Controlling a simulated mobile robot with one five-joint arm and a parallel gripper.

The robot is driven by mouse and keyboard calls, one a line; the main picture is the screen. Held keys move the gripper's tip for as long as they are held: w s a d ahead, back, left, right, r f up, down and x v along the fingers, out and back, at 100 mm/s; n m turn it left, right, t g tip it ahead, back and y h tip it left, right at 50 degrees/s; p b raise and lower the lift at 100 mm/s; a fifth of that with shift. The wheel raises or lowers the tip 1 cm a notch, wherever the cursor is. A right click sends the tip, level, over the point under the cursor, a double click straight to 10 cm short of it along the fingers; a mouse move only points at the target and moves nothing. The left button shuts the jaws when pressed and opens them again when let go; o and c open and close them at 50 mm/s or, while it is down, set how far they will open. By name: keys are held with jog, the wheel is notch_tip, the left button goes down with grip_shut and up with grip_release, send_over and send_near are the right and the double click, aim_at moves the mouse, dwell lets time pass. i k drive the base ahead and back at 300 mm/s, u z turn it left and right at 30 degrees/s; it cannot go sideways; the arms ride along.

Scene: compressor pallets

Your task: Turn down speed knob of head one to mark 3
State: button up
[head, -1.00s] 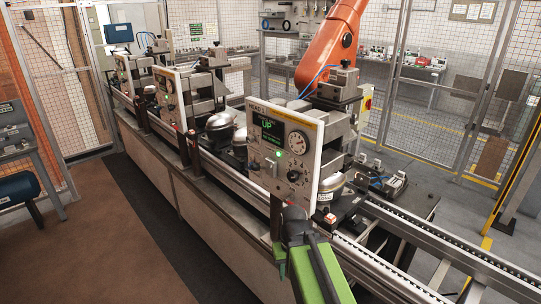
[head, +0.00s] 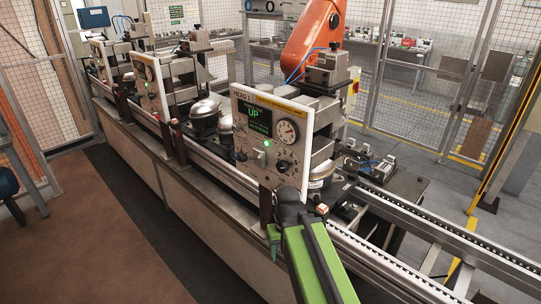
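The nearest control panel (head: 262,190) is a pale upright plate with a small label that seems to read HEAD 1. Its dark screen (head: 254,118) shows green text with "UP". A round white dial (head: 287,132) sits right of the screen. A black knob (head: 284,166) is low on the right of the panel; its pointer and marks are too small to read. A lit green lamp (head: 267,143) and a light switch (head: 261,157) are left of it. My gripper (head: 291,196) is at the end of my green arm, just below the knob. Its fingers are not distinct, and it seems empty.
Two similar panels (head: 148,84) stand farther left along the conveyor. Conveyor rails (head: 440,258) run right.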

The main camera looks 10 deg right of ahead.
aim_at(236, 127)
jog(key=u, duration=0.35)
jog(key=k, duration=1.05)
jog(key=u, duration=0.6)
jog(key=i, duration=1.35)
jog(key=u, duration=0.85)
